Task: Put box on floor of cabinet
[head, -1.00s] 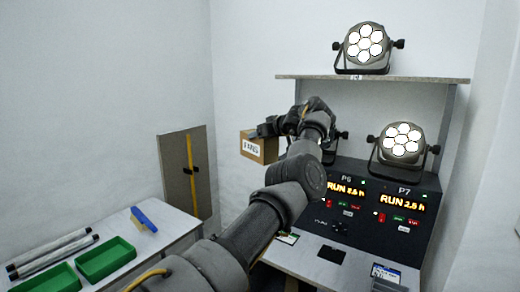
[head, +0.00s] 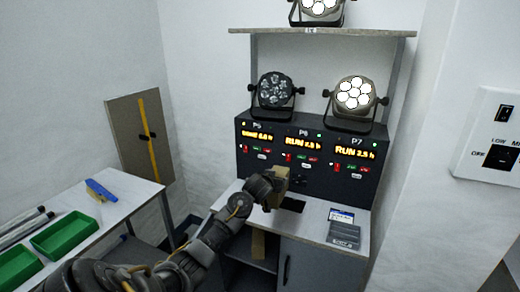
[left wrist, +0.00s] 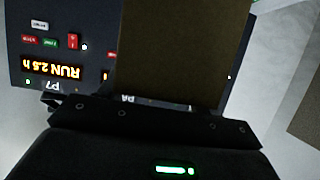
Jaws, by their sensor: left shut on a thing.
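My left gripper (head: 264,184) is shut on a brown cardboard box (head: 280,176). It holds the box in front of the control console, above the bench's front part as seen in the head view. In the left wrist view the box (left wrist: 185,50) fills the upper middle, beyond the dark gripper body (left wrist: 155,125). The cabinet (head: 318,262) stands under the bench top, with a grey door and a dark handle at right and an open dark bay at left. A tan upright piece shows in that bay; I cannot tell what it is. My right gripper is out of view.
The console (head: 310,150) has lit displays, with an unlit lamp (head: 274,90) and a lit lamp (head: 354,93) above it. A dark device (head: 343,233) lies on the bench. A side table at left holds green trays (head: 65,235). A wall switch panel (head: 495,135) is at right.

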